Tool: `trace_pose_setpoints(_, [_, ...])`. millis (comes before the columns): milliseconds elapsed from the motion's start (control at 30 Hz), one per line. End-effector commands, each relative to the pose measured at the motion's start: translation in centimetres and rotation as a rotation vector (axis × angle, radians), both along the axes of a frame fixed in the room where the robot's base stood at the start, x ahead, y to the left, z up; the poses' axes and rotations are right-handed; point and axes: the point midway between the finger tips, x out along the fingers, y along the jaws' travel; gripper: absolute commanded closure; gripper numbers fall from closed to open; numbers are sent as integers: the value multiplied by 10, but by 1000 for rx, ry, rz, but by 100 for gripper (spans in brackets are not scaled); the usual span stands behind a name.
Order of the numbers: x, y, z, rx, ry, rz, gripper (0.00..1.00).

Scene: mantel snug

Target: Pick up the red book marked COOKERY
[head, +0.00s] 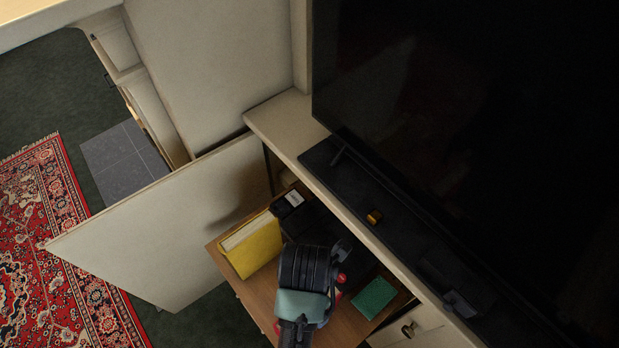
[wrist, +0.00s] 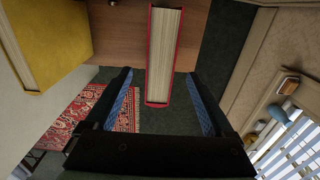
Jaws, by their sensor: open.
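In the wrist view a red book (wrist: 152,60) stands on the wooden shelf (wrist: 118,30), its cream page block facing the camera and one end jutting past the shelf edge. No COOKERY marking shows. My gripper (wrist: 159,76) is open, with one finger on each side of the book's near end.
A yellow book (head: 253,246) stands to the left on the shelf. A small green book (head: 374,297) lies to the right. Dark boxes (head: 292,199) sit at the back. An open cabinet door (head: 165,225) flanks the left. The mantel ledge (head: 290,135) and television (head: 470,130) are above right.

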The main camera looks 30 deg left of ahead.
Motion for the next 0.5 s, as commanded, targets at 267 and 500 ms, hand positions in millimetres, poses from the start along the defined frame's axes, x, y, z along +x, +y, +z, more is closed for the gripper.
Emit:
trace_pose_setpoints(267, [0, 1, -40, 2, -3, -1, 12])
trace_pose_setpoints(500, [0, -1, -63, 1, 0, -2, 12])
